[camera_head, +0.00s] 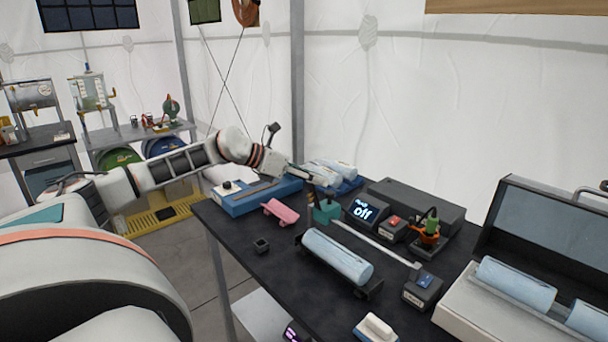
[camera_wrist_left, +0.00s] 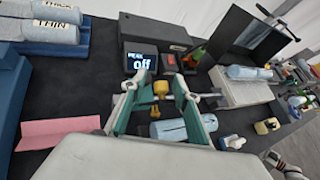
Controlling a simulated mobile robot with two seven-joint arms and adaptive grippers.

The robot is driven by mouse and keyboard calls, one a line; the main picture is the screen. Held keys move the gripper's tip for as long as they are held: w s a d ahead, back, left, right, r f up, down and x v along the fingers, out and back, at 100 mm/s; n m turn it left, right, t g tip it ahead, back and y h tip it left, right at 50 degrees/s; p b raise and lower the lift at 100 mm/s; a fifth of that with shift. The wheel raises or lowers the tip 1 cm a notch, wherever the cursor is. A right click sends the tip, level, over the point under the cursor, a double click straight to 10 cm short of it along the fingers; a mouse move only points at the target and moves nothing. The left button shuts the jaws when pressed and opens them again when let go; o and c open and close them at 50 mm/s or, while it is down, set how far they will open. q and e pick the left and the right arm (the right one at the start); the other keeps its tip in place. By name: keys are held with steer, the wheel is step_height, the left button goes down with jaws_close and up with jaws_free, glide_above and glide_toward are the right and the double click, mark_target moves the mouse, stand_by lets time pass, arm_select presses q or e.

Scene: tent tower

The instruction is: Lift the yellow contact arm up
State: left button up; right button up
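A small yellow piece (camera_wrist_left: 160,88), which looks like the yellow contact arm's end, sits between my left gripper's fingers in the left wrist view. My left gripper (camera_wrist_left: 156,90) has its two teal-padded fingers spread on either side of it, with gaps visible. In the head view my left gripper (camera_head: 326,210) is low over the table, at the far end of a pale bar (camera_head: 375,244), and hides the yellow piece there. A light-blue roll (camera_head: 338,257) lies in a dark cradle close by.
A display reading "off" (camera_head: 363,210) and a box with a red switch (camera_head: 393,228) stand just behind. An open case (camera_head: 470,318) with rolls fills the right. The table's front left is mostly bare.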

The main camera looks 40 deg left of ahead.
arm_select(q)
steer(key=shift+v, duration=2.75)
